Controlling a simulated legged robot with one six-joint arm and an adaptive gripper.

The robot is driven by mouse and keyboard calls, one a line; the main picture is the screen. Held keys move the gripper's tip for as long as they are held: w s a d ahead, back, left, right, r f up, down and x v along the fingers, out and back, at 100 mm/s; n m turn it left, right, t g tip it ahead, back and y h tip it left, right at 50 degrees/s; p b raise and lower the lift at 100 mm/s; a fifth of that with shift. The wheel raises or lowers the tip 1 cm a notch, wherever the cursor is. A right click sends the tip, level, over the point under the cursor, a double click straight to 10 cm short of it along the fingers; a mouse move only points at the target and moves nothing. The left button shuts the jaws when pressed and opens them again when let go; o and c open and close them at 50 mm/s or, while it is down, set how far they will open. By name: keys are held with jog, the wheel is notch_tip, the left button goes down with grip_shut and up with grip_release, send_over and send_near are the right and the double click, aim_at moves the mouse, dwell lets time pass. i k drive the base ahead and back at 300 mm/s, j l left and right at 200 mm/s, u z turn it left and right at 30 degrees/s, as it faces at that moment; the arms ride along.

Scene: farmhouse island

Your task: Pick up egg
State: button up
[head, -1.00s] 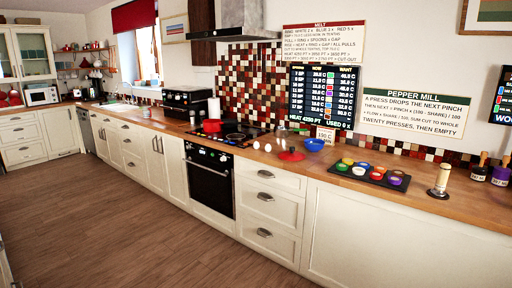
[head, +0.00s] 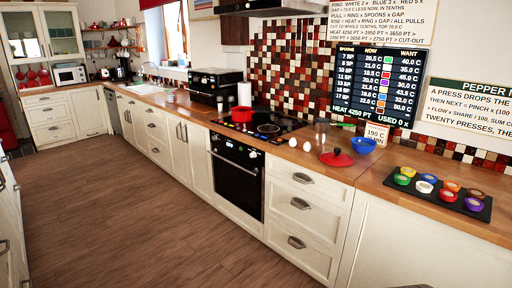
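Two white eggs stand on the wooden counter just right of the hob. The left egg (head: 293,142) and the right egg (head: 307,146) are a little apart, near the counter's front edge. My gripper is not in the head view, so its place and state do not show. Nothing hides the two eggs.
A red lid (head: 337,158), glass jar (head: 321,132) and blue bowl (head: 362,145) stand right of the eggs. A red pot (head: 242,114) is on the black hob (head: 268,125). A black tray (head: 447,193) holds several coloured cups. The wooden floor (head: 130,220) is clear.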

aim_at(293, 142)
jog(key=i+u, duration=0.25)
jog(key=i, duration=0.35)
jog(key=i+u, duration=0.25)
jog(key=i, duration=0.3)
jog(key=i+l+u, duration=0.25)
jog(key=i, duration=0.35)
jog(key=i+j+u, duration=0.15)
jog(key=i, duration=0.85)
jog(key=i+l+z, duration=0.1)
jog(key=z, duration=0.3)
jog(key=i+z, duration=0.4)
jog(key=i+j+z, duration=0.1)
jog(key=z, duration=0.3)
jog(key=i+z, duration=0.2)
jog(key=z, duration=0.15)
jog(key=i+z, duration=0.25)
jog(key=z, duration=0.15)
